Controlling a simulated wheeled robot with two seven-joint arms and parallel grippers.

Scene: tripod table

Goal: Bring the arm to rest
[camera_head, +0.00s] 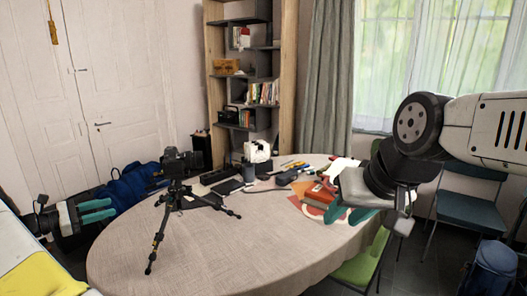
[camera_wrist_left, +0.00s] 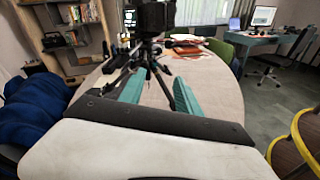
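My left gripper (camera_head: 110,210) is at the left, beside the table's left edge. Its two teal fingers are apart with nothing held between them; they also show in the left wrist view (camera_wrist_left: 158,92), with the tripod beyond them. My right gripper (camera_head: 348,215) hangs at the right part of the table, its teal fingers apart, near an orange-red book (camera_head: 319,195). I see nothing held in it. A black camera on a tripod (camera_head: 176,175) stands upright on the round table (camera_head: 200,250), apart from both grippers.
Pens, a white container (camera_head: 257,152) and dark devices lie across the back of the table. The front of the tabletop is clear. A green chair (camera_head: 362,265) stands at the right, and a blue bag (camera_head: 128,185) is behind my left gripper.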

